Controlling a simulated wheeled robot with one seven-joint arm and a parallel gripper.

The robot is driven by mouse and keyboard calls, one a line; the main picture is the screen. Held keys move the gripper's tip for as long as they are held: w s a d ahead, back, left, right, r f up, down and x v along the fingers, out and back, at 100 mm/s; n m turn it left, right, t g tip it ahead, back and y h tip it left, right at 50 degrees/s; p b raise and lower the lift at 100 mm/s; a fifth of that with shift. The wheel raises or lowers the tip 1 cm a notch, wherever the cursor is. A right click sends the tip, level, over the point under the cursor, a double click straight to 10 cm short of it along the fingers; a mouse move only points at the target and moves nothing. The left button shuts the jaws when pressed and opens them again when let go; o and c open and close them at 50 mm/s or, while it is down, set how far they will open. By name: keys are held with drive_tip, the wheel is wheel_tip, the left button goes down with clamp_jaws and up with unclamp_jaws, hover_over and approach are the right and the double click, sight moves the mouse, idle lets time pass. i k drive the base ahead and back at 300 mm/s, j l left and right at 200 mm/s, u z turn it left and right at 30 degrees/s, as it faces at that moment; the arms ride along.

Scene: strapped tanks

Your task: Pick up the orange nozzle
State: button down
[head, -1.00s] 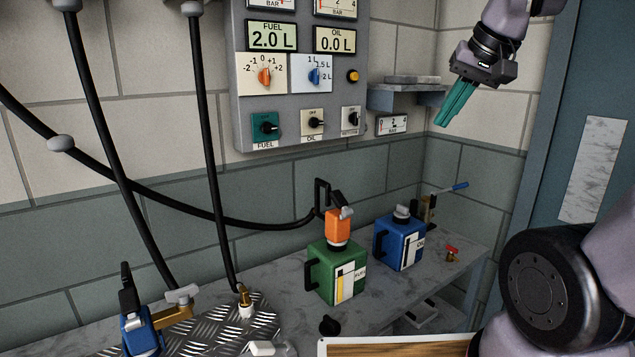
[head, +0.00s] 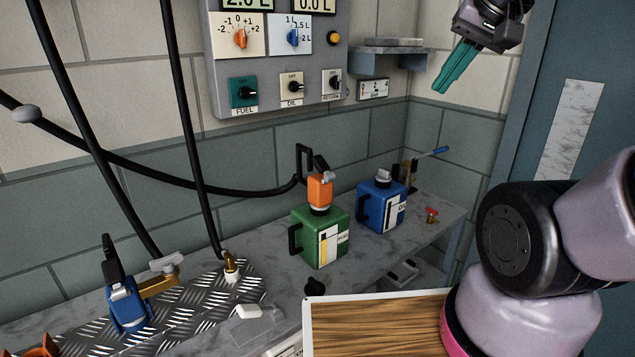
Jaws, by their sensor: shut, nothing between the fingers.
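The orange nozzle (head: 320,190) sits upright on top of the green fuel can (head: 310,245), at its neck. A black hose runs to it from the left, and a black and grey handle rises above it. My gripper (head: 442,88) hangs in the upper right, in front of the wall, with its teal fingers together and nothing between them. It is well above and to the right of the nozzle, apart from everything.
A blue can (head: 381,212) stands just right of the green can. A blue nozzle (head: 126,303) sits on the tread plate (head: 205,290) at the left. A wall shelf (head: 388,62) is left of my gripper. Black hoses hang at the left. A wooden board (head: 375,325) is in front.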

sight(320, 192)
drive_tip(key=k+u, duration=0.15)
drive_tip(key=u, duration=2)
drive_tip(key=z, duration=1.8)
drive_tip(key=i+l+u, duration=0.2)
drive_tip(key=l+u, duration=0.2)
drive_tip(key=i+l+u, duration=0.15)
drive_tip(key=l+u, duration=0.25)
drive_tip(key=j, duration=0.1)
